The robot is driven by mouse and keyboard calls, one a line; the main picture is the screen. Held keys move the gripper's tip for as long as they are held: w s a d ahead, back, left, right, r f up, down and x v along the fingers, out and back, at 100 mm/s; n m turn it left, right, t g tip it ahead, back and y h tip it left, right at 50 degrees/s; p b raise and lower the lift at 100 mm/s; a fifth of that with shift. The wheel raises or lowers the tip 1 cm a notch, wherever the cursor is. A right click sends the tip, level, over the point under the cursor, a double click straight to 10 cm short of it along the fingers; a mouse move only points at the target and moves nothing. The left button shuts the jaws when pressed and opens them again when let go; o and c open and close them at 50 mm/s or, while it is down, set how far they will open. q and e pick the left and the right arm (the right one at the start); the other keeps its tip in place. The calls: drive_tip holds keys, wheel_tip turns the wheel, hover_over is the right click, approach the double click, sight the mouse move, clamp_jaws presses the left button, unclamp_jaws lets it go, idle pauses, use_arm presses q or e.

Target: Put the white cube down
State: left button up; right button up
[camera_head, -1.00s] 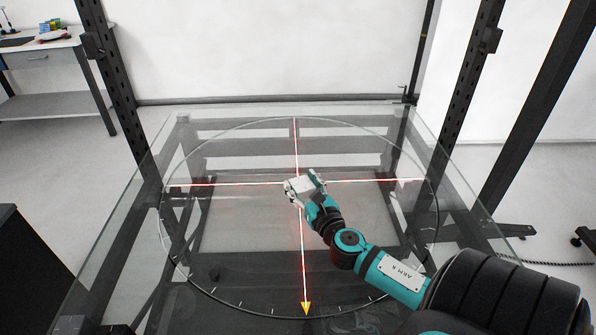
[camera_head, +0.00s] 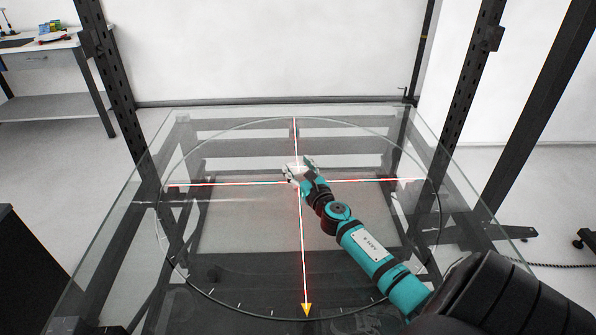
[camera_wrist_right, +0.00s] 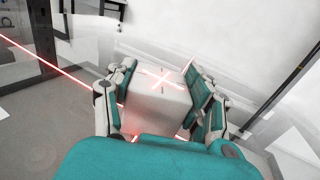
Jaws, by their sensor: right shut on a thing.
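The white cube (camera_wrist_right: 158,104) sits between the fingers of my right gripper (camera_wrist_right: 160,95) in the right wrist view. Both fingers touch its sides, and a red laser cross falls on its top face. In the head view my right gripper (camera_head: 299,172) is near the crossing of the red lines at the middle of the glass turntable (camera_head: 240,245). The cube (camera_head: 296,170) shows there only as a small pale patch, partly hidden by the fingers. I cannot tell whether its underside touches the glass. My left gripper is not in view.
Dark frame posts (camera_head: 121,90) stand at both sides of the glass table. A yellow arrow (camera_head: 306,310) marks the front of the turntable ring. A side table (camera_head: 55,62) with small items stands at the far left. The glass around the gripper is clear.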

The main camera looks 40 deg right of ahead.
drive_tip(key=shift+f, duration=0.1)
drive_tip(key=o, duration=1.3)
drive_tip(key=shift+r, duration=0.2)
drive_tip(key=shift+s+a+f, duration=0.1)
drive_tip(key=shift+s+f, duration=0.05)
drive_tip(key=shift+s, duration=0.2)
drive_tip(key=v, duration=1.1)
drive_tip(key=shift+s+b, duration=0.2)
drive_tip(key=shift+b, duration=0.1)
